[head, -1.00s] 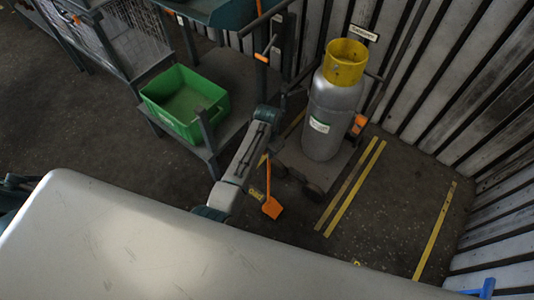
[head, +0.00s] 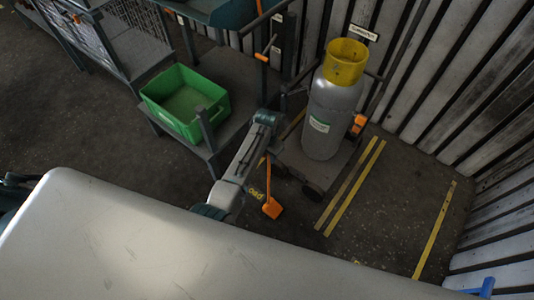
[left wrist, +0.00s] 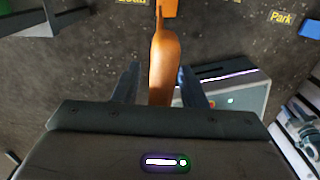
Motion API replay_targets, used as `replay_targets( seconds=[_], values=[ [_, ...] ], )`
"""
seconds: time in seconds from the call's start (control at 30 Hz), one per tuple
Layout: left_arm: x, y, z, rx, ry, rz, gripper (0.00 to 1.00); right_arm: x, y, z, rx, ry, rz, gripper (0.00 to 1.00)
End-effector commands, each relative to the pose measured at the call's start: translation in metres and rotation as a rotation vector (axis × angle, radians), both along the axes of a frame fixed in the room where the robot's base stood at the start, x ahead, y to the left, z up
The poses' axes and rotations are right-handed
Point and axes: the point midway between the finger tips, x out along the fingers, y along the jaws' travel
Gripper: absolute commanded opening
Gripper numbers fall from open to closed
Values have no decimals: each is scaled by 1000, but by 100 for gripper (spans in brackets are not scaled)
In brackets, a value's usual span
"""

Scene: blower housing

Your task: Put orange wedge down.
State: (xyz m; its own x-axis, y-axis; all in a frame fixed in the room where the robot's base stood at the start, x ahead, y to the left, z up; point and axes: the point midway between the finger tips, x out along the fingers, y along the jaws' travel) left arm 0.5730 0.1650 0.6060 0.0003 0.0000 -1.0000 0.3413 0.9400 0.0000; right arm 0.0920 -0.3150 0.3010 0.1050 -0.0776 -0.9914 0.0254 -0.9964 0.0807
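The orange wedge (head: 272,208) sits on the dark floor beside the yellow floor lettering, and its orange handle (head: 268,177) stands up from it. In the left wrist view the handle (left wrist: 164,55) runs between the two fingers of my left gripper (left wrist: 159,70). A gap shows on both sides of the handle, so the fingers look open around it. The wedge's block (left wrist: 168,8) is cut off at the top of that view. In the head view my left arm's link hides the gripper. My right gripper is not in view.
A cart with a grey, yellow-topped cylinder (head: 325,115) stands just behind the wedge. A green crate (head: 185,103) rests on a low shelf at left. Yellow floor lines (head: 350,190) and open floor lie to the right. A blue object (head: 484,288) shows at bottom right.

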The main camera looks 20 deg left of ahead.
Motion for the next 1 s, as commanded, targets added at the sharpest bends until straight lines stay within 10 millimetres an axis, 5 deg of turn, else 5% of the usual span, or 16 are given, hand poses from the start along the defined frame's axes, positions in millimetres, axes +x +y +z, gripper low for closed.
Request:
replay_targets(
  seconds=[0.17,0.63,1.0],
  values=[
    [1,0,13,-1,-3,0,38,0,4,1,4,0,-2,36],
    [1,0,105,0,-3,0,38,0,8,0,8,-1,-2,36],
    [0,0,123,0,0,0,38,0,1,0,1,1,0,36]
  ],
)
